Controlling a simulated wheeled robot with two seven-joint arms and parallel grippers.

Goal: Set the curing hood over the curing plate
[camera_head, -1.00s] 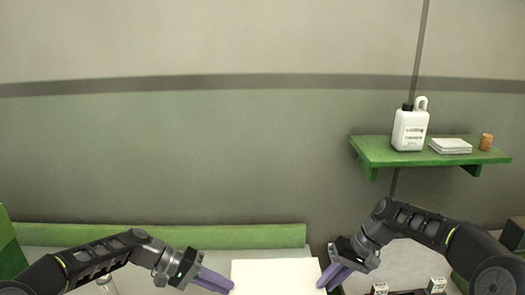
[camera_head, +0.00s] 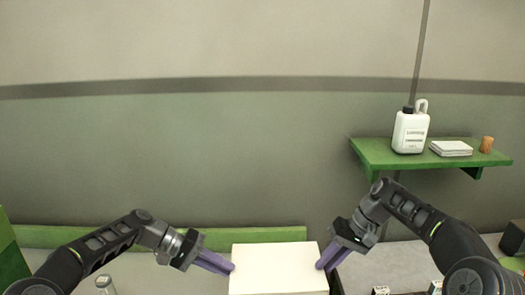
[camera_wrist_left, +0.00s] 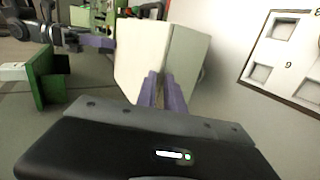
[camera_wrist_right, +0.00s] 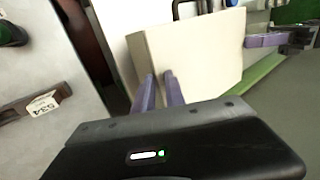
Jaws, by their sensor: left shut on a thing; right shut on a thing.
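The curing hood, a cream box (camera_head: 278,258), is at the bottom middle of the head view between my two grippers. My left gripper (camera_head: 232,268) is shut on its left side and my right gripper (camera_head: 320,265) is shut on its right side. The hood also shows in the left wrist view (camera_wrist_left: 143,55) and the right wrist view (camera_wrist_right: 195,55), past the purple fingers. The exact grip points are hidden by the fingers. I cannot make out the curing plate in any view.
A white board with numbered square recesses (camera_wrist_left: 275,55) lies at the right of the left wrist view. A green wall shelf (camera_head: 385,155) holds a white jug (camera_head: 410,132), a white stack (camera_head: 451,148) and a cork (camera_head: 487,144). A small glass bottle (camera_head: 104,284) stands at lower left.

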